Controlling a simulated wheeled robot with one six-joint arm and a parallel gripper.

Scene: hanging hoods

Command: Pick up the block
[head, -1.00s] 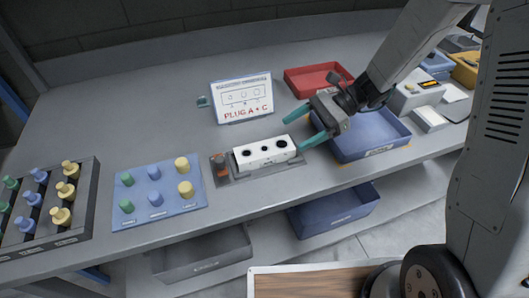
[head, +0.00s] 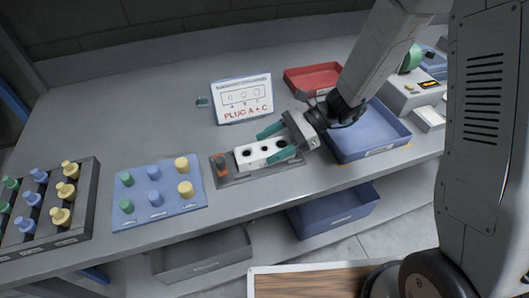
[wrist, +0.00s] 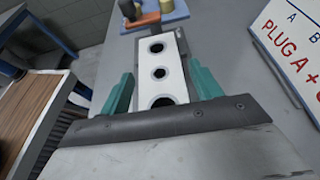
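The block (head: 252,157) is white with three dark round holes in a row. It sits in a dark grey fixture (head: 228,179) on the bench. In the wrist view the block (wrist: 172,74) runs away from me between the fingers. My gripper (head: 273,144) has green fingers, one on each side of the block's right end. In the wrist view my gripper (wrist: 163,90) is open, with a visible gap between each finger and the block. The fingers hide part of the block's right end in the head view.
A sign (head: 242,99) reading "PLUG A + C" stands behind the block. A blue mat (head: 133,204) with coloured plugs and a dark plug rack (head: 83,222) lie left. A blue bin (head: 386,144) and red tray (head: 303,78) are right and behind. An orange-grey item (head: 221,163) stands at the fixture's left end.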

